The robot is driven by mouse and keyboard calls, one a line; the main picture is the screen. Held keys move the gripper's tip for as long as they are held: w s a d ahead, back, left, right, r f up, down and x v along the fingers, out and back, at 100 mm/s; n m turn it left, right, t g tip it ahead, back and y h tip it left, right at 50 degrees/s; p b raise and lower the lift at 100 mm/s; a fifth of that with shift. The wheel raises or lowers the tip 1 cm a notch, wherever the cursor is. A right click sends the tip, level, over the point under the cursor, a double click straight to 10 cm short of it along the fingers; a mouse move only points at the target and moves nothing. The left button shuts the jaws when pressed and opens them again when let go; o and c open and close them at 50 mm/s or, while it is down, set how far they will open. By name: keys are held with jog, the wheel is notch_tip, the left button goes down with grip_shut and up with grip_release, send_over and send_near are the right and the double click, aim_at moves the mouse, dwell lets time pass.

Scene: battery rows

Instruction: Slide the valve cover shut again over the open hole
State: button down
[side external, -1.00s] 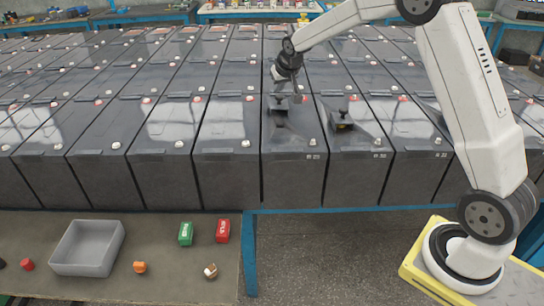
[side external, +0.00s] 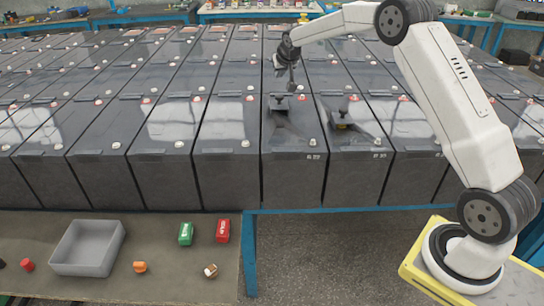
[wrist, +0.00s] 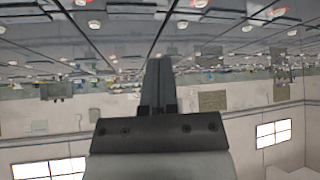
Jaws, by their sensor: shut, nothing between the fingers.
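My gripper (side external: 292,86) is shut and empty, fingers pointing down in the side view. It is just behind and above a small dark valve cover (side external: 280,104) with a raised knob, on top of a dark grey battery. I cannot tell whether the fingertips touch it. A second similar cover (side external: 343,116) sits on the battery to the right, with a small yellowish spot (side external: 343,126) at its front edge. No open hole can be made out clearly. In the wrist view my shut fingers (wrist: 158,75) show with nothing between them, and neither cover can be made out.
Rows of dark batteries (side external: 222,120) with small pale and red terminal caps fill the area. A bench (side external: 120,285) in front holds a grey bin (side external: 88,270), a green box (side external: 186,233), a red box (side external: 223,230) and small caps. Space above the batteries is free.

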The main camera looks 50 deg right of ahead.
jog(key=shift+x, duration=4.5)
jog(key=shift+s+a, duration=0.5)
jog(key=shift+s, duration=0.4)
jog(key=shift+s+a, duration=0.5)
jog(key=shift+s, duration=0.45)
jog(key=shift+s, duration=0.1)
jog(key=shift+s+a, duration=3.3)
jog(key=shift+a, duration=0.05)
jog(key=shift+s+a+f, duration=0.1)
jog(key=shift+s+a, duration=0.1)
jog(key=shift+s, duration=0.05)
